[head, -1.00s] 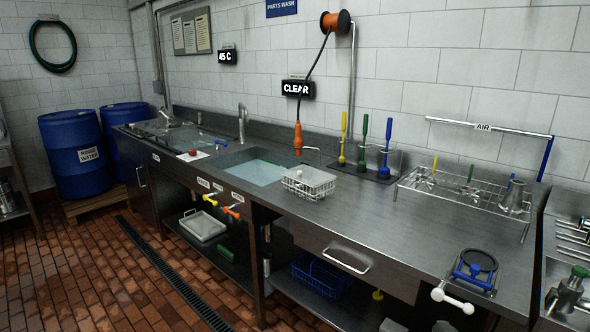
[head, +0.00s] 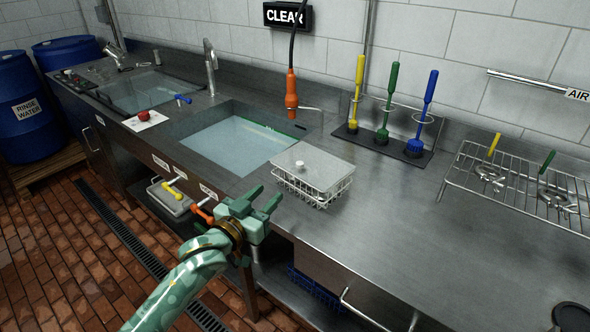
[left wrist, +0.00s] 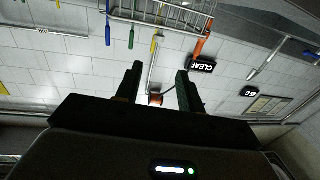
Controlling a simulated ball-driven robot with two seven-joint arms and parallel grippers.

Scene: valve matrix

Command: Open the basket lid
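The white wire basket (head: 298,190) stands on the steel counter beside the right sink basin. Its flat grey lid (head: 325,168) lies closed on top, with a small white knob (head: 299,164) near its left part. My left gripper (head: 266,199) is just in front of and to the left of the basket, at the counter's front edge, apart from it. Its two fingers are spread with nothing between them. In the left wrist view the open fingers (left wrist: 158,88) show, and the basket's wire (left wrist: 165,14) appears at the top edge. My right gripper is not in view.
The sink basin with water (head: 235,143) is left of the basket. An orange spray nozzle (head: 291,95) hangs behind it. Yellow, green and blue brushes (head: 386,105) stand behind right. A wire rack (head: 520,190) is at far right. The counter between is clear.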

